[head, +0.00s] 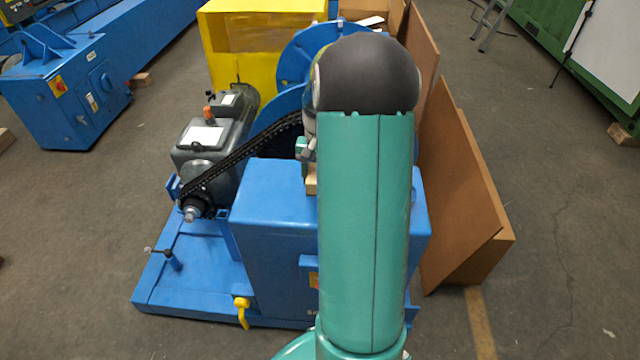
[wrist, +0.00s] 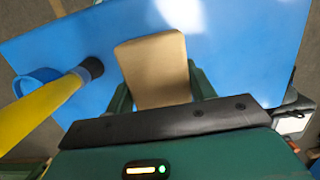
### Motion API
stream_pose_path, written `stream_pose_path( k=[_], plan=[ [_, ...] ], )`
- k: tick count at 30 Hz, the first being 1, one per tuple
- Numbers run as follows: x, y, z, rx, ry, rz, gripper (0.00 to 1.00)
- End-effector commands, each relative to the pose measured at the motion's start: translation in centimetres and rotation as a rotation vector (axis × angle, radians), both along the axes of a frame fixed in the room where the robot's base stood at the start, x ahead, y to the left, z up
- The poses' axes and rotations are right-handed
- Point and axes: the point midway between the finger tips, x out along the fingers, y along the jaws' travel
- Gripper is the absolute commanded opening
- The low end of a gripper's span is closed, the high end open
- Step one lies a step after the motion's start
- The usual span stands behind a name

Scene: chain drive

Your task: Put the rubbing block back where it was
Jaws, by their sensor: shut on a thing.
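The tan rubbing block (wrist: 155,68) sits between the two green fingers of my gripper (wrist: 160,88) in the wrist view. The fingers touch it on both sides. In the head view a small part of the block (head: 311,181) shows beside my arm, at the top of the blue cabinet (head: 275,190). My gripper (head: 307,158) is mostly hidden there behind my green arm. The blue cabinet top (wrist: 240,60) lies under the block in the wrist view. I cannot tell whether the block touches it.
A black chain (head: 240,153) runs from the motor (head: 205,145) sprocket toward a blue wheel (head: 300,55). Brown boards (head: 455,185) lean at right. Open floor lies left.

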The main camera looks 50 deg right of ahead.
Motion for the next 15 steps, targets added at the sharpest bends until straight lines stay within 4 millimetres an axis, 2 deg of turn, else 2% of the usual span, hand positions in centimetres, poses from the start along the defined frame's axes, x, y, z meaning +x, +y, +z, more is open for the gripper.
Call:
stream_pose_path(
  k=[8,12,15],
  plan=[
    [0.9,-1.5,-2.2,0.001,0.001,0.0,0.3],
    [0.8,-1.4,-4.3,0.002,0.001,0.001,0.3],
    [0.9,-1.4,-4.9,-0.001,-0.001,0.001,0.3]
  ],
)
